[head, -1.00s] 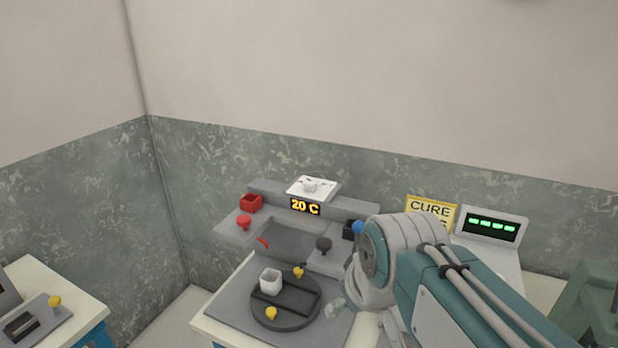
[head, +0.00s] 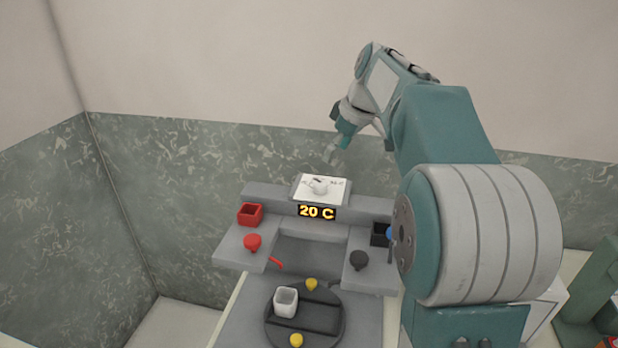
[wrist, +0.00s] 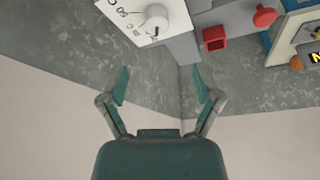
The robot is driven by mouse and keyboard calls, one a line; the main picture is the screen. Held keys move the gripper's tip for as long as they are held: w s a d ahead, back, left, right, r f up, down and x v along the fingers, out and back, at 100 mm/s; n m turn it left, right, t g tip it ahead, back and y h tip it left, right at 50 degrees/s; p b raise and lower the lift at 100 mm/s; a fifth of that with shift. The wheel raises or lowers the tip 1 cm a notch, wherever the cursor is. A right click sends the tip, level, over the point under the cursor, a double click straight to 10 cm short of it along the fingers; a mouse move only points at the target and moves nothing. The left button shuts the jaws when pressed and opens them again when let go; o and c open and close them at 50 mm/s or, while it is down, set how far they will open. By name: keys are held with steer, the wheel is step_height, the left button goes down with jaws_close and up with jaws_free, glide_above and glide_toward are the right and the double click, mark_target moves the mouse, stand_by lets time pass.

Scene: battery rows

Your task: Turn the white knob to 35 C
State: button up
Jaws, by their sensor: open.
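The white knob (head: 319,185) sits on a white dial plate (head: 338,193) on top of the grey station. The display (head: 316,212) below it reads 20 C. In the wrist view the knob (wrist: 157,17) is near the top, with a dark pointer mark and part of the scale showing. My gripper (head: 334,147) is above and behind the knob in the head view, apart from it. In the wrist view my gripper (wrist: 160,86) has its two fingers spread wide, with nothing between them.
A red box (head: 250,214) and red button (head: 252,242) stand left, a black box (head: 380,234) and dark button (head: 358,259) right. A round dark turntable (head: 325,318) holds a white cup (head: 286,301) and yellow knobs (head: 296,340). The wall is close behind.

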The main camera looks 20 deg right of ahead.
mark_target(321, 182)
steer(key=x, duration=1.1)
steer(key=shift+w+d, duration=0.1)
steer(key=shift+d, duration=0.05)
steer(key=shift+d, duration=0.15)
steer(key=c, duration=0.3)
jaws_close()
